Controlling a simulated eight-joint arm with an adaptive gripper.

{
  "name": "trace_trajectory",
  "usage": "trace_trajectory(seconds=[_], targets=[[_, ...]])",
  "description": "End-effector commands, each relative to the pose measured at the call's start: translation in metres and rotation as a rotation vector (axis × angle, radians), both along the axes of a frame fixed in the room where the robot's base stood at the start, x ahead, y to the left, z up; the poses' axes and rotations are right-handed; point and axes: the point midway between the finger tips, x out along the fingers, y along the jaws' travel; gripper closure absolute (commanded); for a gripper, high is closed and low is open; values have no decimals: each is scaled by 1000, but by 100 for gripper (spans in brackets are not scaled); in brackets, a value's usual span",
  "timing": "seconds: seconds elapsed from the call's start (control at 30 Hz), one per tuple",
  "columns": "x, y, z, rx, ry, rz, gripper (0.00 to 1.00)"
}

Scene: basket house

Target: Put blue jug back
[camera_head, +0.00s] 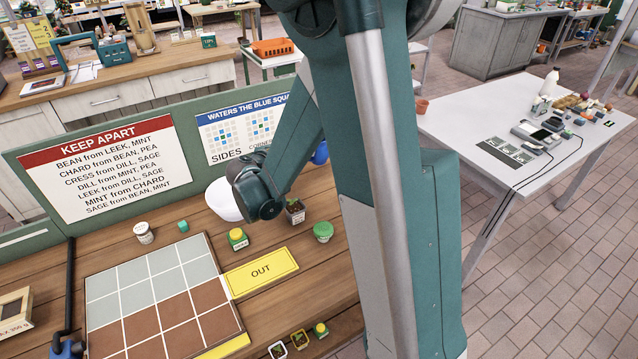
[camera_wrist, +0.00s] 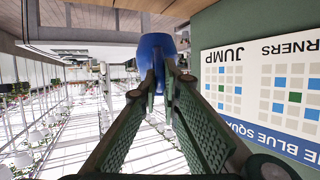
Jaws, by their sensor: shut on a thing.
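The blue jug (camera_wrist: 157,48) is between the fingertips of my gripper (camera_wrist: 166,82) in the wrist view. The gripper is shut on it, and the picture there is upside down. In the head view a small part of the blue jug (camera_head: 320,154) shows beside my arm, in front of the green board; the rest is hidden. My gripper's fingers are hidden in the head view behind my own arm.
A white bowl (camera_head: 224,199), several small pots and jars, and a yellow OUT card (camera_head: 261,272) are on the wooden bench. A grid tray (camera_head: 160,296) lies left. The green board with signs (camera_head: 96,169) stands behind. A white table (camera_head: 480,135) is at right.

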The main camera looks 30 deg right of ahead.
Motion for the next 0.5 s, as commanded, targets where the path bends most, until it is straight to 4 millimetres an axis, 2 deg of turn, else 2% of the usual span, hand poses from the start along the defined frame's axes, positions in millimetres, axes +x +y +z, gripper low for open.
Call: trace_trajectory(seconds=[0.27,0.5], targets=[[0,0,-2,0,0,0,100],[0,0,-24,0,0,0,100]])
